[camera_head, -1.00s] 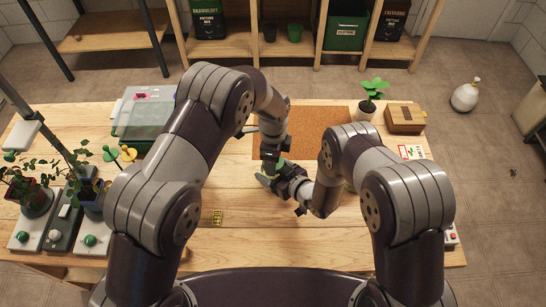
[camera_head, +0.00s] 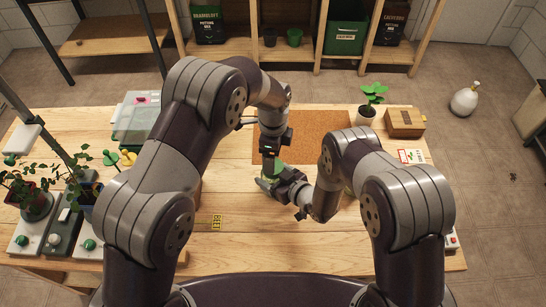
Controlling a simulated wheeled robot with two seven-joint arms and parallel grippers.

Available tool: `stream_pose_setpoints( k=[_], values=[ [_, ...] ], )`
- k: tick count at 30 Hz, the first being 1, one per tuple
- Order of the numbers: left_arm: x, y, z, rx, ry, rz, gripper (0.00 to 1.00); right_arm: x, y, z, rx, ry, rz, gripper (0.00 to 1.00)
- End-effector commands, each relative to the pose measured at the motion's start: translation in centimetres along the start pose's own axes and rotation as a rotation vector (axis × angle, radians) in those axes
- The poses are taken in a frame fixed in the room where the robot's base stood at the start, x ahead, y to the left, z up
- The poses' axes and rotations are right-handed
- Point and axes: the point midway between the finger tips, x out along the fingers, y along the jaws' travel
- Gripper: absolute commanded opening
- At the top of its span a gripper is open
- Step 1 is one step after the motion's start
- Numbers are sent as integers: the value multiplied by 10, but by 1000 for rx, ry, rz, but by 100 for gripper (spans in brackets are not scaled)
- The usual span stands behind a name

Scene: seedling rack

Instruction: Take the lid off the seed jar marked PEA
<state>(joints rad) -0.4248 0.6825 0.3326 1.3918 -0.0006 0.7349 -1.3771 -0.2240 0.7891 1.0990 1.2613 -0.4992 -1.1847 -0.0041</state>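A green round top (camera_head: 274,169), which looks like a jar lid, shows between my two grippers near the middle of the table. My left gripper (camera_head: 271,152) points down just above it; whether its fingers touch the green top is too small to tell. My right gripper (camera_head: 272,184) reaches in from the right at the front of the green top, low over the table. The jar body is mostly hidden by this gripper, and no PEA marking is readable. A yellow label (camera_head: 216,222), seemingly reading BEET, shows beside my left arm; what carries it is mostly hidden.
A brown mat (camera_head: 310,125) lies behind the grippers. A clear-lidded box (camera_head: 137,118) and potted plants (camera_head: 36,205) stand at left. A potted seedling (camera_head: 367,112), a wooden box (camera_head: 405,123) and a card (camera_head: 411,156) are at right. The front middle of the wooden table (camera_head: 290,245) is clear.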

Motion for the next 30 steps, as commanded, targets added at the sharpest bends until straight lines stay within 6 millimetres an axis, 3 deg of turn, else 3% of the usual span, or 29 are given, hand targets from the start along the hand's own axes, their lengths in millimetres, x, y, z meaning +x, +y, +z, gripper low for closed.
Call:
stream_pose_setpoints(
  k=[6,9,21,30],
  values=[
    [-25,0,0,398,0,-2,84,0,0,-1,0,2,0,0],
    [-28,0,0,523,0,1,84,0,0,-1,0,2,0,0],
    [38,0,0,556,0,3,84,0,0,-1,0,2,0,0],
    [48,0,0,554,0,0,84,0,0,-1,0,2,0,0]
  ],
)
